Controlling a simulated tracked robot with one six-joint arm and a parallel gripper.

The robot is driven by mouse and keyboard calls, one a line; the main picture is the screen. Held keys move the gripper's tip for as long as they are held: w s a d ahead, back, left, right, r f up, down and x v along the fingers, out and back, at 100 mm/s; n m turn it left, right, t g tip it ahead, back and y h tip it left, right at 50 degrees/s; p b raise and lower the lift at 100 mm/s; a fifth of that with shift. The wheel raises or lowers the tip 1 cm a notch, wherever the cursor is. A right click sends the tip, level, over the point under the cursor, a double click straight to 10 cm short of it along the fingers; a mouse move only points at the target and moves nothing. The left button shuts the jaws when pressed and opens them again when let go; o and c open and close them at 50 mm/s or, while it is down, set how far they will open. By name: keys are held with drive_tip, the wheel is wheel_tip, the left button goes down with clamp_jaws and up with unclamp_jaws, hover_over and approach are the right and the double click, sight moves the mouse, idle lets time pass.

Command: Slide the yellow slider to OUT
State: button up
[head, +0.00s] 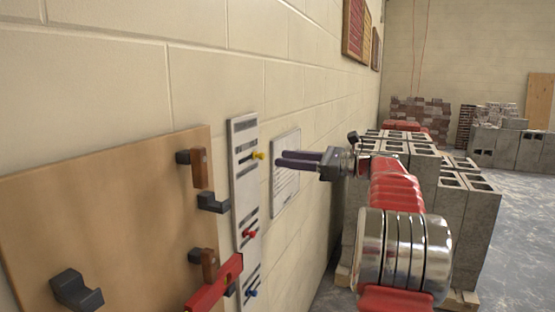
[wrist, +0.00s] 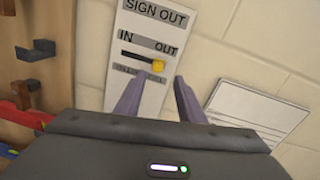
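The yellow slider (wrist: 158,65) is a small knob at the right end of a dark horizontal slot, below the word OUT on the white SIGN OUT panel (wrist: 119,72). In the head view the yellow slider (head: 259,156) sticks out from the upper part of the tall panel (head: 241,185). My gripper (wrist: 159,80) is open and empty, its two purple fingers pointing at the panel. In the wrist view the knob shows between and just beyond the fingertips. In the head view my gripper (head: 279,158) is a little right of the knob, with a small gap.
A red slider (head: 249,233) and a blue one (head: 251,293) sit lower on the panel. A wooden board with hooks and a red level (head: 215,284) is at the left. A white notice (head: 286,175) hangs behind my gripper. Concrete blocks (head: 467,210) stand at the right.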

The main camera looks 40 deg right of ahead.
drive_tip(key=v, duration=0.8)
drive_tip(key=shift+s, duration=0.15)
drive_tip(key=shift+d, duration=0.1)
